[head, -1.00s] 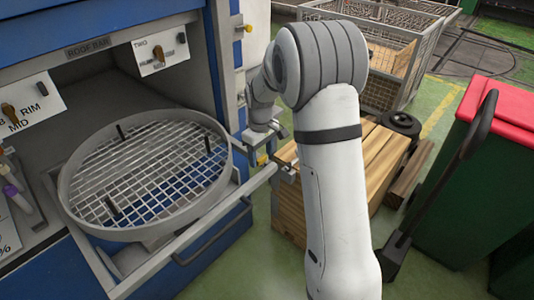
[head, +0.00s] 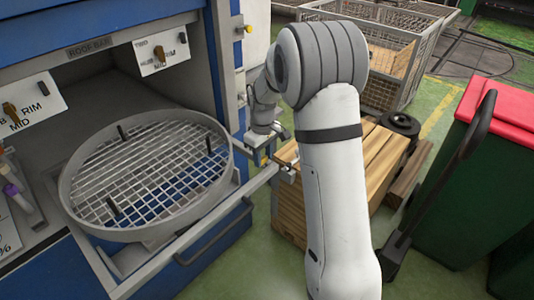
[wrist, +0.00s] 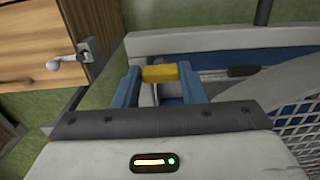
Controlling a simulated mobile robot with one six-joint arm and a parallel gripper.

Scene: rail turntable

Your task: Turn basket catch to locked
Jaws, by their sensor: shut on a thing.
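The basket catch shows as a yellow grip (wrist: 160,73) in the wrist view. My gripper (wrist: 161,84) has its two blue fingers on either side of it and is shut on it. In the head view my gripper (head: 261,153) is at the right front corner of the pulled-out basket frame, mostly hidden by my own wrist. The round wire basket (head: 148,175) sits level on its frame. The catch's locked mark cannot be made out.
A wooden crate (head: 287,205) stands close to the right of the gripper. A metal lever (wrist: 70,60) shows at upper left in the wrist view. A grey mesh cage (head: 385,75) and a red-lidded green bin (head: 500,150) stand further right.

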